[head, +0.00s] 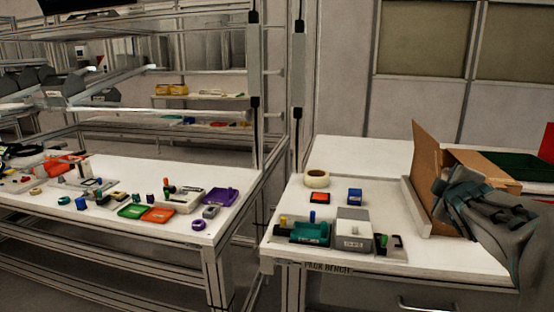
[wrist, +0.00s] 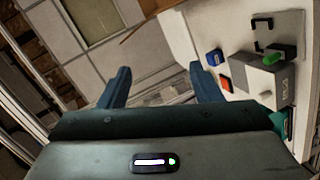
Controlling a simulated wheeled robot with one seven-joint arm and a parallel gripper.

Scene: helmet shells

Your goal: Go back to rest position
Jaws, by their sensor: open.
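My gripper shows in the wrist view (wrist: 165,85) with its two blue fingers spread apart and nothing between them. In the head view my arm reaches in from the right edge, and its grey end is in front of an open cardboard box (head: 428,165) on the pack bench (head: 290,235). The fingertips are hard to make out there. I cannot tell whether the arm touches the box.
The bench holds a tape roll (head: 316,179), a blue block (head: 354,196), an orange-black block (head: 320,198), a grey box (head: 353,229) and a teal tray (head: 305,233). A second table (head: 120,172) at left carries several small parts and trays. A gap separates the tables.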

